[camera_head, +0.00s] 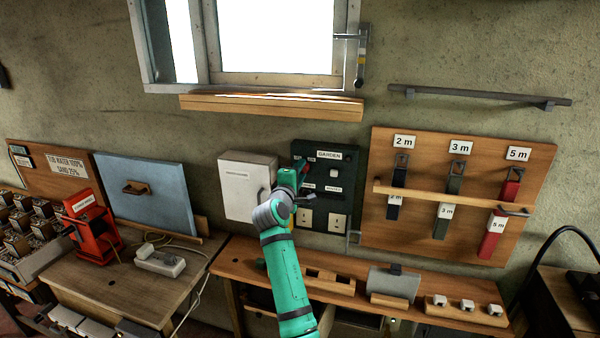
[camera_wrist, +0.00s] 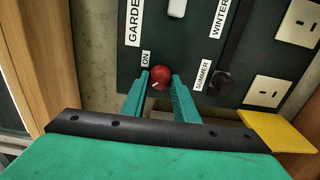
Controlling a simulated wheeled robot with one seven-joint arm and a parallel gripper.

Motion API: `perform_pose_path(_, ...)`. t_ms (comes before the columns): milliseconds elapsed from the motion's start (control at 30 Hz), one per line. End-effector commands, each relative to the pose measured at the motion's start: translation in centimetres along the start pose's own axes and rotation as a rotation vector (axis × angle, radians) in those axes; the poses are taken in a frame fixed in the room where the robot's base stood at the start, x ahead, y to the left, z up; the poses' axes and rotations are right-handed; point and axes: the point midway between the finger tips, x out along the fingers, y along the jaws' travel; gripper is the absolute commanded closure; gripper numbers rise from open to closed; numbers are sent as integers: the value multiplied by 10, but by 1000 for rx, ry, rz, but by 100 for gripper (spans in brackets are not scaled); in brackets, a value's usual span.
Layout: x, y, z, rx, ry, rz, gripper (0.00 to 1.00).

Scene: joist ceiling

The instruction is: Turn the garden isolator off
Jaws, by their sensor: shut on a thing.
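The dark green panel (camera_head: 345,160) on the wall carries a GARDEN label (camera_head: 329,155), which also shows in the wrist view (camera_wrist: 134,22). In the wrist view, a round red knob (camera_wrist: 160,73) with a small white mark sits between the teal fingers of my gripper (camera_wrist: 161,80). My gripper is shut on this knob. An ON label (camera_wrist: 146,59) is beside the knob; no OFF label is readable. The white mark points to the lower left of that picture. In the head view my gripper (camera_head: 301,170) covers the panel's left side and hides most of the knob.
A black knob (camera_wrist: 222,82) with SUMMER and WINTER labels is close to my right finger in the wrist view. A white switch (camera_wrist: 177,8) and sockets (camera_wrist: 268,90) share the panel. A white box (camera_head: 246,180) is left of it, a strap board (camera_head: 420,220) right, a bench (camera_head: 250,256) below.

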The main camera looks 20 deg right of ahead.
Motion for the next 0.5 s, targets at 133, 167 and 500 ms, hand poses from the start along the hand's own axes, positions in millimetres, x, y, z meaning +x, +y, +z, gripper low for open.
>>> perform_pose_path(133,0,-1,0,-2,0,-1,96)
perform_pose_path(167,0,-1,0,-2,0,-1,66)
perform_pose_path(500,0,0,0,0,0,0,55)
